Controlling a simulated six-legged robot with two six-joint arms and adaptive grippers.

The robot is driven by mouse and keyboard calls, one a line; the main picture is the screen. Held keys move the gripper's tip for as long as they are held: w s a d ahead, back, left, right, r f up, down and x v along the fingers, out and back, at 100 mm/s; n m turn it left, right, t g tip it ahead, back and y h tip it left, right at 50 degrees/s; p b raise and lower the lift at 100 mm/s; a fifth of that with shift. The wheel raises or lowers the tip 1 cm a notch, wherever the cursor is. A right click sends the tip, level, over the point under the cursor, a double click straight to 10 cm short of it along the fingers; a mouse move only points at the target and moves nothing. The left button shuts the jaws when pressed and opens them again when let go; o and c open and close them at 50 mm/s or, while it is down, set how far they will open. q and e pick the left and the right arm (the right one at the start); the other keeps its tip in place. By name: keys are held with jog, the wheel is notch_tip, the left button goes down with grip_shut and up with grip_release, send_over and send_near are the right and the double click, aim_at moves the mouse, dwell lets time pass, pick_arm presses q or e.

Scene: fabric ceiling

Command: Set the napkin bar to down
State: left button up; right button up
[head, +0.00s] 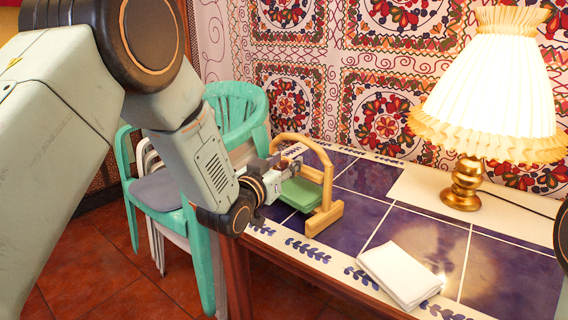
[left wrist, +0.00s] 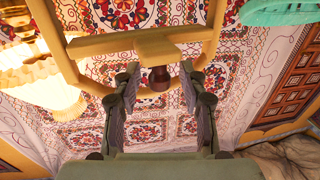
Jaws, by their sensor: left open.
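The wooden napkin holder (head: 324,217) stands on the tiled table with green napkins (head: 301,194) in it. Its arched frame rises above the napkins. In the left wrist view a thick wooden crossbar (left wrist: 100,46) spans the arch, with a dark brown knob (left wrist: 158,80) at its middle. My left gripper (head: 294,166) is at the holder, above the napkins. It is open, and in the left wrist view its fingers (left wrist: 160,78) lie either side of the knob, with gaps visible on both sides. The gripper partly hides the bar in the head view. My right gripper is not in view.
A folded white cloth (head: 399,274) lies on the table (head: 420,231) near the front edge. A lit lamp (head: 462,184) stands at the back right. Green and white chairs (head: 205,245) stand left of the table. A patterned fabric wall (head: 385,60) rises behind.

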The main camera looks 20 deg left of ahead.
pick_arm(q)
grip_shut()
dwell(0.6)
